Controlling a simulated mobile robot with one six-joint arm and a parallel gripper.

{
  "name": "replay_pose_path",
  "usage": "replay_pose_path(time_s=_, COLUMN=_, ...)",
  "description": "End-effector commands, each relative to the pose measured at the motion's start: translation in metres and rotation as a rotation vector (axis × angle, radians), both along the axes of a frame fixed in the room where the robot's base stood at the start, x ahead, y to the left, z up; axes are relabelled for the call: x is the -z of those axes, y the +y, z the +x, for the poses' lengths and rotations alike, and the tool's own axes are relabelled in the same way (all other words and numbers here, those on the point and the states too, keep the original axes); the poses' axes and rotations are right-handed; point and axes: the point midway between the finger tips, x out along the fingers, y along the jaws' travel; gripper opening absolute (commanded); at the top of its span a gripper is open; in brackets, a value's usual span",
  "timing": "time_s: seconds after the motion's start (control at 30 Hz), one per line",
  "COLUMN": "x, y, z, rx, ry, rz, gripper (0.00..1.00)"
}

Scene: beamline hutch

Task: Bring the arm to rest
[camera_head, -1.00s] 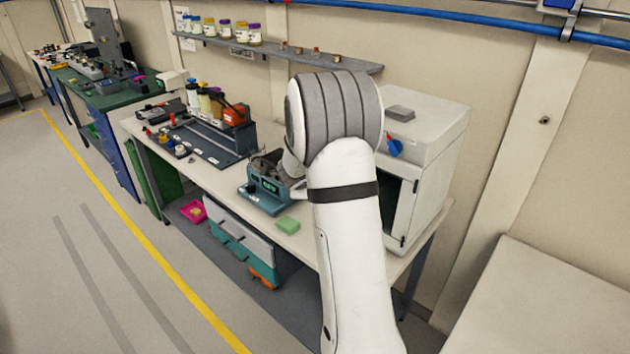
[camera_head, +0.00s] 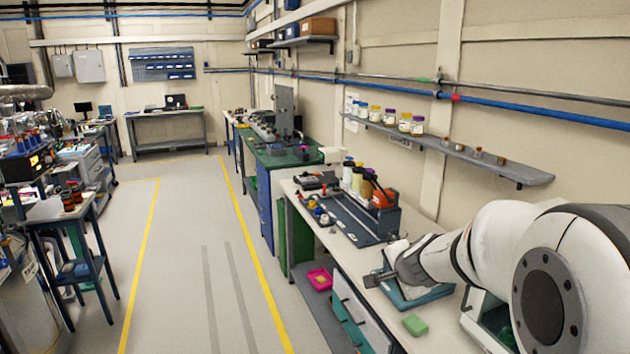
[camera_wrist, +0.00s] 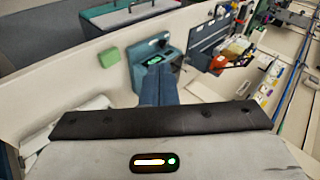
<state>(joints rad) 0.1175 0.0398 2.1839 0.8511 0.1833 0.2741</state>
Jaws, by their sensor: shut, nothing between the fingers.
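My arm (camera_head: 490,245) reaches in from the right edge of the head view and stretches left over the bench. My gripper (camera_head: 374,279) is at its end, above the bench and in front of a teal instrument (camera_head: 437,294), which it partly hides. In the wrist view my gripper (camera_wrist: 158,74) shows as two blue-grey fingers close together, shut and empty. The teal instrument (camera_wrist: 143,52) is just beyond the fingertips there. I cannot tell the exact gap between them.
A green block (camera_head: 415,325) lies on the bench near its front edge. A dark rack (camera_head: 350,218) with bottles stands to the left. A wall shelf (camera_head: 470,157) runs above. The floor aisle (camera_head: 185,270) is clear.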

Motion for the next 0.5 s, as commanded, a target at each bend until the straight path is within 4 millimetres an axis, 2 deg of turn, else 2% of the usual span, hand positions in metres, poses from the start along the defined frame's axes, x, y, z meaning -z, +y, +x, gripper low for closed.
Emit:
replay_pose_path(time_s=0.03, x=-0.004, y=0.017, z=-0.024, rx=-0.115, ry=0.013, rz=-0.049, gripper=0.0)
replay_pose_path(time_s=0.1, x=-0.006, y=0.035, z=-0.058, rx=-0.272, ry=0.048, rz=-0.128, gripper=0.0)
replay_pose_path(time_s=0.2, x=-0.003, y=0.052, z=-0.11, rx=-0.484, ry=0.11, rz=-0.25, gripper=0.0)
replay_pose_path(time_s=0.3, x=0.004, y=0.057, z=-0.164, rx=-0.672, ry=0.183, rz=-0.38, gripper=0.0)
replay_pose_path(time_s=0.4, x=0.014, y=0.053, z=-0.212, rx=-0.818, ry=0.262, rz=-0.498, gripper=0.0)
replay_pose_path(time_s=0.5, x=0.022, y=0.045, z=-0.247, rx=-0.921, ry=0.33, rz=-0.591, gripper=0.0)
